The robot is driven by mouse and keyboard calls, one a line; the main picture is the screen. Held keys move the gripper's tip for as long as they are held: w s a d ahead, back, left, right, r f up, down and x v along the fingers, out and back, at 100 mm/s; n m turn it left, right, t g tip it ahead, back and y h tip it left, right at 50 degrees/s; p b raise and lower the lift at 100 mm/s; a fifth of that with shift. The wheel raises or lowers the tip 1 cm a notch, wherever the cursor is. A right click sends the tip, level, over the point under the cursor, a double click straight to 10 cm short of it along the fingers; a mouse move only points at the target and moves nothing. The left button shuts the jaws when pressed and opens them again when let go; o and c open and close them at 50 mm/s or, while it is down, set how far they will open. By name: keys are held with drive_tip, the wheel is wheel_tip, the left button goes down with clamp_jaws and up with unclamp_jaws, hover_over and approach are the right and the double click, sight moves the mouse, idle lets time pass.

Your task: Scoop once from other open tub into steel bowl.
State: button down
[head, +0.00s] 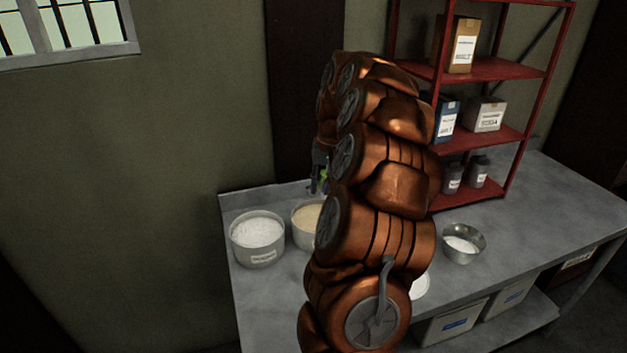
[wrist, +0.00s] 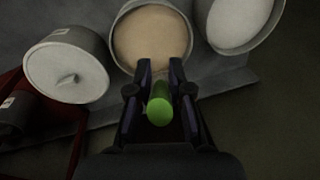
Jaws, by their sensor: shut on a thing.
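An open tub of tan powder (head: 303,236) stands on the steel table, partly hidden behind my arm. It also shows at the top middle of the wrist view (wrist: 186,62). An open tub of white powder (head: 258,258) stands to its left, and at the upper right of the wrist view (wrist: 258,44). The steel bowl (head: 480,246) stands right of my arm and holds some white powder. My gripper (wrist: 160,70) is shut on a green handle (wrist: 159,106), above the near side of the tan tub in the wrist view. The scoop's head is hidden.
A lidded tub (wrist: 70,66) stands beside the tan tub in the wrist view. A red shelf rack (head: 487,70) with boxes and dark jars stands at the table's back. The steel table (head: 545,215) is clear right of the bowl. White bins (head: 455,322) sit below.

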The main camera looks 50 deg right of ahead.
wheel_tip(320, 180, down, 10)
drive_tip(key=b, duration=0.3)
idle(0.7)
idle(0.6)
drive_tip(key=shift+r+p, duration=0.45)
drive_tip(key=shift+r, duration=4.65)
drive_tip(key=shift+r, duration=0.1)
